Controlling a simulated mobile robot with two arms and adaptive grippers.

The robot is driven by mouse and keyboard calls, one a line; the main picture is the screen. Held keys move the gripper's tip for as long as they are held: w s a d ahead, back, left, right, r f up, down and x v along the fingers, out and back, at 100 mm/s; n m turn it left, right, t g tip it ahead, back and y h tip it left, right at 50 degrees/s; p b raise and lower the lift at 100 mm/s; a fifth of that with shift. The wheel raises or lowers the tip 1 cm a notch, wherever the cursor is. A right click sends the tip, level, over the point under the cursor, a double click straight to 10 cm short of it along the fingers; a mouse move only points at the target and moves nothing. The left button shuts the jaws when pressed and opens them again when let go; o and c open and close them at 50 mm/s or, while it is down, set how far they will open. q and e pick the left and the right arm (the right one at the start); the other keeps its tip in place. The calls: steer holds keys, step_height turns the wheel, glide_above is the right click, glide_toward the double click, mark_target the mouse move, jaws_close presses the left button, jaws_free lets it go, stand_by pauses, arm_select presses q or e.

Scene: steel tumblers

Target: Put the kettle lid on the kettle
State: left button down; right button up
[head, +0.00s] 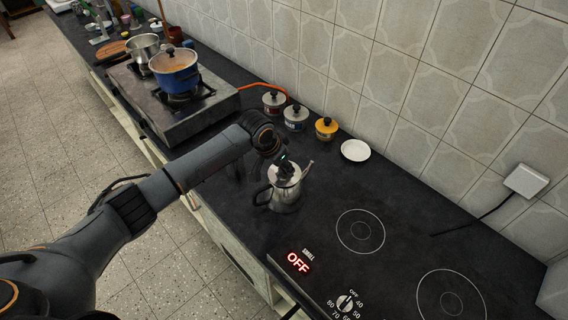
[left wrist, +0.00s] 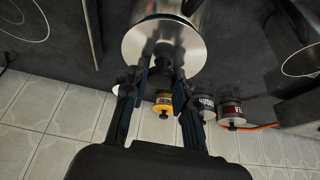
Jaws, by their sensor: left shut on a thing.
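The steel kettle (head: 285,200) stands upright on the dark counter, left of the hob, with its dark handle to the left and its spout to the right. My left gripper (head: 284,165) is right above the kettle's mouth. In the left wrist view my left gripper (left wrist: 163,66) is shut on the knob of the round steel kettle lid (left wrist: 150,36). The knob is mostly hidden by the fingers. The lid overlaps the kettle body (left wrist: 184,8) there. I cannot tell whether the lid touches the rim. My right gripper is not in view.
Three lidded jars, red (head: 273,102), grey-blue (head: 296,117) and yellow (head: 326,128), line the wall beside a white saucer (head: 355,150). A blue pot (head: 175,72) sits on the gas stove (head: 150,105). The electric hob (head: 390,262) reads OFF. Counter around the kettle is clear.

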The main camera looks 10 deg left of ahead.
arm_select(q)
steer(key=shift+f+b, duration=0.4)
steer(key=shift+f, duration=0.4)
stand_by(0.4)
steer(key=c, duration=1)
jaws_free()
